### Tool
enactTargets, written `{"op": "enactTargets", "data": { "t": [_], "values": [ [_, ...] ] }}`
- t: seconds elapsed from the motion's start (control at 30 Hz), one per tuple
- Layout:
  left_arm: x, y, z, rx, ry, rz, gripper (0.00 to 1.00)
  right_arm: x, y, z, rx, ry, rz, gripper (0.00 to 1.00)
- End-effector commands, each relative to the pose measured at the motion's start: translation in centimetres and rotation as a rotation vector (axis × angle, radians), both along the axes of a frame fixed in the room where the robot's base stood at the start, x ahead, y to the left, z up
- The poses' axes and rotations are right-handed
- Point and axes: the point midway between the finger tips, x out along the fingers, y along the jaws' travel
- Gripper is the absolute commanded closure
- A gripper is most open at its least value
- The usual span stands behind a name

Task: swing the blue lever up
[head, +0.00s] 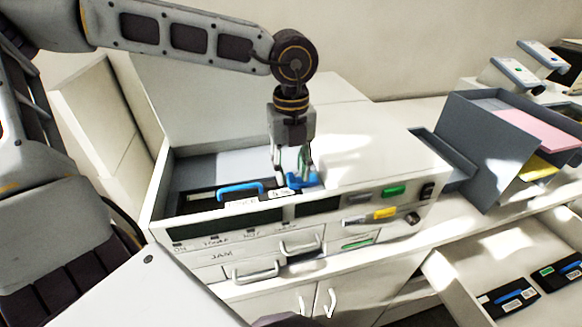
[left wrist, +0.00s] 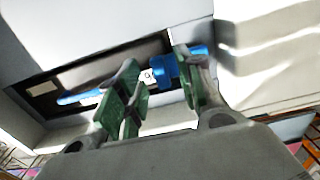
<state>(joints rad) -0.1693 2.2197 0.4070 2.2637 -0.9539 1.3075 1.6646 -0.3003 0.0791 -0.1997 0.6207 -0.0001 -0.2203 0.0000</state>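The blue lever (head: 303,181) lies low at the right end of the open bay of a white copier-like machine (head: 365,160). My left gripper (head: 293,172) points down right over it, partly hiding it. In the left wrist view, the blue lever (left wrist: 163,68) shows between and beyond the green-padded fingers of my left gripper (left wrist: 158,98). The fingers are spread with a gap between them; I cannot tell whether either touches the lever. My right gripper is not in view.
A blue handle (head: 240,188) on a dark cartridge sits in the bay, left of the lever. The bay's front wall carries labels and a JAM panel. A grey tray with papers (head: 482,140) stands to the right. An open drawer (head: 450,290) with blue-marked dark items is at lower right.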

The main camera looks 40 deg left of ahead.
Motion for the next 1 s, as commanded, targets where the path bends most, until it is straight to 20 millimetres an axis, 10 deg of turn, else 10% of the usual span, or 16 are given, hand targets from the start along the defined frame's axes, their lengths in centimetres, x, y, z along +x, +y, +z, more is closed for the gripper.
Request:
{"op": "enactTargets", "data": {
  "t": [0.47, 0.77, 1.0],
  "values": [
    [-0.01, 0.00, -0.95, -0.001, -0.001, 0.000, 0.63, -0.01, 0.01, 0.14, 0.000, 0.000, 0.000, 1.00],
    [-0.01, 0.00, -0.93, -0.001, -0.001, 0.000, 0.99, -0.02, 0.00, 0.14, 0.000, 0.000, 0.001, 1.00],
    [0.00, 0.00, -0.91, 0.001, 0.000, 0.000, 1.00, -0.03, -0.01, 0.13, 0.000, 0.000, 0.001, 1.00]
  ]
}}
